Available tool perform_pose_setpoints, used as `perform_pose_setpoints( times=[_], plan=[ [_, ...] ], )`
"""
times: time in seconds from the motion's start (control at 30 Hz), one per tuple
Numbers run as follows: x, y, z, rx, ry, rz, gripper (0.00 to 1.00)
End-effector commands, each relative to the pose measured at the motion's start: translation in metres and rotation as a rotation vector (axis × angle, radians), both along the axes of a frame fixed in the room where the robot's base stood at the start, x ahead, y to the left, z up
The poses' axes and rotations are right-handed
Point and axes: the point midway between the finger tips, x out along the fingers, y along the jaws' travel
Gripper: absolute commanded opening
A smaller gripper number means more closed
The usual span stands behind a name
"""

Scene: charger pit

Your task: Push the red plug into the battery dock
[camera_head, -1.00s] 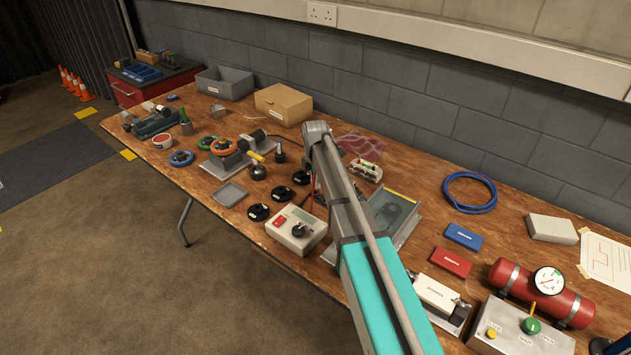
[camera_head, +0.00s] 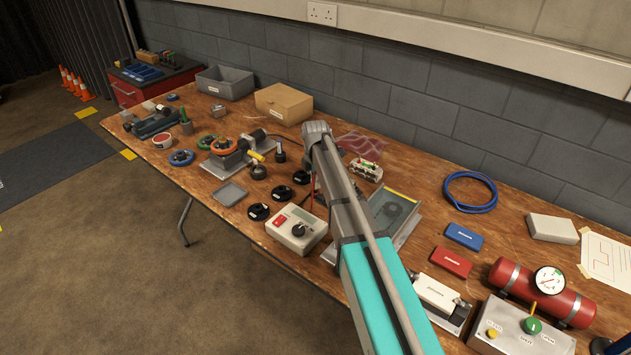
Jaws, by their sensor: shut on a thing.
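My arm (camera_head: 365,240) reaches from the lower right over the bench, and its bent joint (camera_head: 317,130) stands above the middle. The gripper's fingers are hidden behind the arm, so I cannot see their hold. A thin red lead (camera_head: 312,197) shows just left of the arm, beside a grey charger box (camera_head: 297,231) with a red switch and black dial. I cannot make out the red plug. The battery dock is not clearly identifiable; a grey tray-like unit with a yellow strip (camera_head: 402,196) stands right of the arm, partly covered by it.
Black round pieces (camera_head: 259,212) lie left of the charger box. A small terminal block (camera_head: 366,169) and a cardboard box (camera_head: 284,104) are behind. Right are a blue cable coil (camera_head: 470,207), blue (camera_head: 463,237) and red (camera_head: 452,262) blocks and a red cylinder (camera_head: 540,292).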

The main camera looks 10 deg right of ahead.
Motion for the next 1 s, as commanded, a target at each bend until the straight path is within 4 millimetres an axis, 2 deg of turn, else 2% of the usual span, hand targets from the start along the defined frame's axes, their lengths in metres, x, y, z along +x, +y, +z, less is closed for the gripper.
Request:
perform_pose_setpoints(
  times=[1.0],
  plan=[
    [0.0, 0.0, -0.016, 0.0, 0.0, 0.0, 0.0]
  ],
)
